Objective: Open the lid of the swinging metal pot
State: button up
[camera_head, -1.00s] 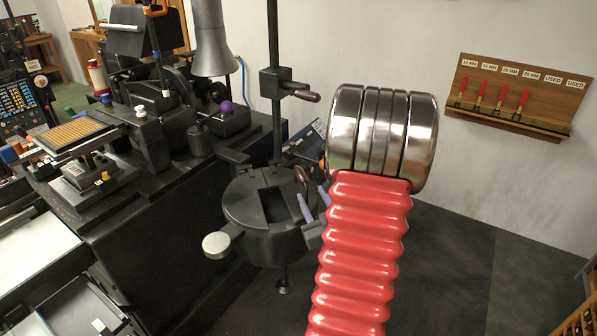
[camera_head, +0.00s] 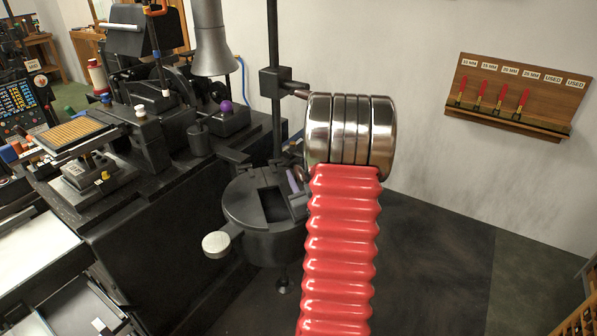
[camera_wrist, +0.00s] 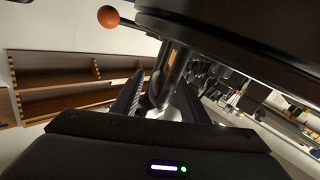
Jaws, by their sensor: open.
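The black metal pot (camera_head: 285,240) hangs beside a vertical post in the head view, left of my arm. Its round flat top (camera_head: 240,203) has a dark rectangular area in it, and I cannot tell whether this is a recess or an opening. A pale round knob (camera_head: 216,244) sticks out at the pot's left. My red ribbed arm hides the pot's right side and most of my gripper. In the wrist view my gripper (camera_wrist: 158,98) is open, with its fingers apart. A large dark curved body (camera_wrist: 245,35), probably the pot, fills the upper right. Contact is unclear.
The post (camera_head: 274,120) carries a clamp with a brown handle above the pot. A black machine bench (camera_head: 150,230) stands at left. A wooden rack with red-handled tools (camera_head: 515,97) hangs on the right wall. The floor at right is clear.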

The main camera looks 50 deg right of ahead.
jog(key=shift+x, duration=1.1)
jog(key=shift+c, duration=0.5)
grip_shut()
jog(key=shift+a, duration=0.1)
